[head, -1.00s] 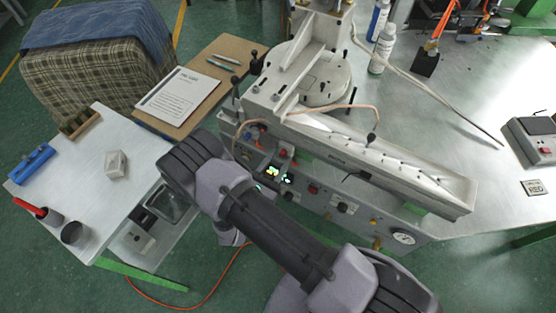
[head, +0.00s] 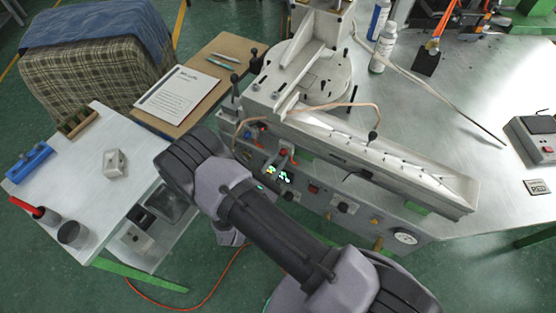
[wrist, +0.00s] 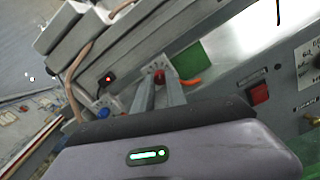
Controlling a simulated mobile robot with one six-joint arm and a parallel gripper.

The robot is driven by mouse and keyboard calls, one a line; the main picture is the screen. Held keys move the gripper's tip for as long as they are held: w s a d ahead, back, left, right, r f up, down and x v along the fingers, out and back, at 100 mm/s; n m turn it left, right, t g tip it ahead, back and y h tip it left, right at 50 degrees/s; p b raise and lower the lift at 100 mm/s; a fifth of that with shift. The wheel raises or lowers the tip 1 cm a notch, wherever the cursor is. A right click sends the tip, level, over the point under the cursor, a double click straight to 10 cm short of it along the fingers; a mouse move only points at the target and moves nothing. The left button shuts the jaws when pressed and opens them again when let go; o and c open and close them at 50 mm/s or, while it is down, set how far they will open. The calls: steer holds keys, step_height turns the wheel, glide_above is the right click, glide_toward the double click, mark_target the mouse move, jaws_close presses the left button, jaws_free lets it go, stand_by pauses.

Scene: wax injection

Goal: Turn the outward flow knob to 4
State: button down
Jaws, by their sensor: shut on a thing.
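A red knob (wrist: 159,77) with a white dial plate sits on the grey machine's front panel in the wrist view. My gripper (wrist: 160,84) reaches up to it with both fingers close together, shut on this knob. The fingers cover part of the knob and dial, and I cannot read its setting. In the head view the red knob (head: 283,152) shows small on the panel, just right of my arm's wrist. A blue knob (wrist: 103,113) lies to the left in the wrist view.
A red rocker switch (wrist: 259,94) and a larger dial plate (wrist: 309,55) are to the right on the panel. A lit red switch (wrist: 108,78) and a tan hose (wrist: 78,70) are to the left. The machine's long sloped trough (head: 385,160) overhangs the panel.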

steer(key=shift+m+b, duration=0.3)
steer(key=shift+m, duration=0.7)
steer(key=c, duration=1.3)
jaws_free()
steer(key=shift+c, duration=0.2)
steer(key=p+v, duration=0.1)
steer(key=v, duration=1.6)
steer(key=shift+s+p, duration=0.2)
steer(key=shift+p, duration=0.15)
steer(key=shift+a, duration=0.1)
